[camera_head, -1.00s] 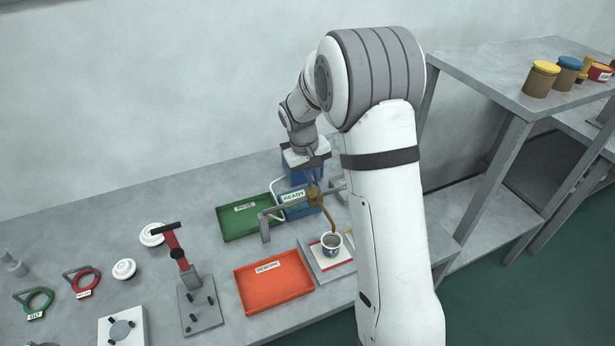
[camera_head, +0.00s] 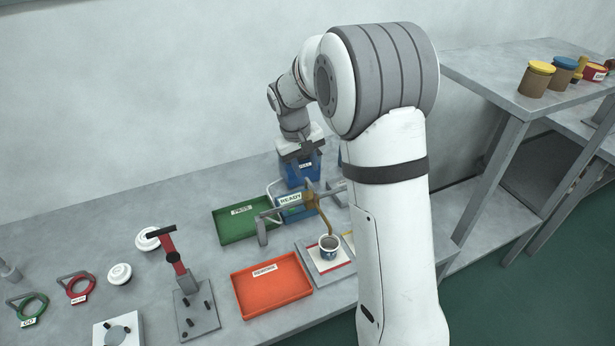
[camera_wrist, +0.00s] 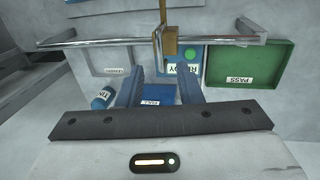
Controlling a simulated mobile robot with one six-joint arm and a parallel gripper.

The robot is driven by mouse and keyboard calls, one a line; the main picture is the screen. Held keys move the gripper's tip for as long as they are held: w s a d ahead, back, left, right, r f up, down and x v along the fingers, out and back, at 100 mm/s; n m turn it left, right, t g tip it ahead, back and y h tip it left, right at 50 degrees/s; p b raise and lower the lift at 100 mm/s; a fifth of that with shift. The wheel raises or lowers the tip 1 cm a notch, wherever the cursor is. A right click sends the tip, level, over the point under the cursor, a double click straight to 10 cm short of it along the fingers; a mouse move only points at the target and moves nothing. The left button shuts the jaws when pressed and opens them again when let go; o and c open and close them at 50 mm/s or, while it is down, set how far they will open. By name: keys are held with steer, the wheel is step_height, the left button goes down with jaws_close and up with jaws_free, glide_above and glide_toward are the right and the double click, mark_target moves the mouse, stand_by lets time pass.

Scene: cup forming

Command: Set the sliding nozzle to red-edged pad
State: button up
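The brass nozzle (camera_head: 317,209) hangs from a metal rail, its tip above a cup (camera_head: 329,250) on the red-edged pad (camera_head: 322,266). In the wrist view the brass slider (camera_wrist: 168,42) sits on the rail (camera_wrist: 95,42), beyond my fingers. My gripper (camera_head: 303,158) is behind the rail, above a blue FILL-labelled block (camera_head: 297,181). In the wrist view my gripper (camera_wrist: 161,84) has its two bluish fingers apart, with the FILL label (camera_wrist: 157,101) showing between them. It does not touch the nozzle.
A green PASS tray (camera_head: 226,232) and an orange tray (camera_head: 272,300) lie left of the pads. A yellow-edged pad (camera_head: 348,241) is partly hidden by my arm. A READY sign (camera_head: 290,199) stands by the rail. A red-handled press (camera_head: 176,255) stands further left.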

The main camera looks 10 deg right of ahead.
steer(key=shift+a+r, duration=0.15)
steer(key=shift+r, duration=0.55)
steer(key=shift+a+r, duration=0.15)
steer(key=shift+r, duration=0.55)
steer(key=s+d+r+m+t+y, duration=0.1)
steer(key=s+r, duration=0.3)
steer(key=s, duration=0.4)
steer(key=s+d+r+t, duration=0.1)
steer(key=s+d+r, duration=0.15)
steer(key=s, duration=0.55)
steer(key=s+m+t+y, duration=0.1)
steer(key=s, duration=1.2)
steer(key=shift+f+m, duration=0.3)
steer(key=shift+f, duration=0.1)
